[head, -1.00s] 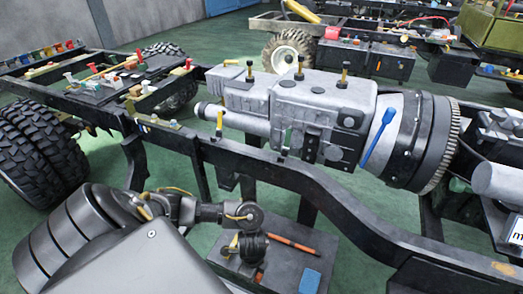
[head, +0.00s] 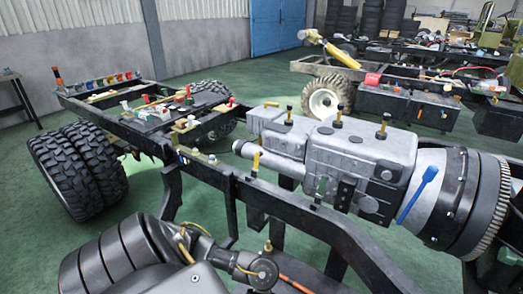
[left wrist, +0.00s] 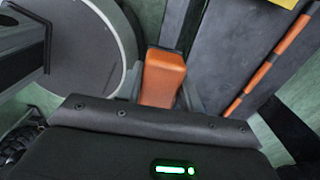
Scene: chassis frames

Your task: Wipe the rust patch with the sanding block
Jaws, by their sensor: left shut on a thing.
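My left gripper (left wrist: 162,92) is shut on an orange block (left wrist: 164,72) in the left wrist view. The block's end sticks out between the fingers. In the head view, only part of my left arm shows at the bottom, and its gripper is below the picture. No rust patch can be made out in either view now. My right gripper is in neither view.
A long dark chassis rail (head: 290,205) crosses the head view, carrying a grey gearbox (head: 360,160) with a blue-handled tool (head: 418,195). Large tyres (head: 80,170) stand at left. An orange and black bar (left wrist: 262,78) lies on a dark surface in the wrist view.

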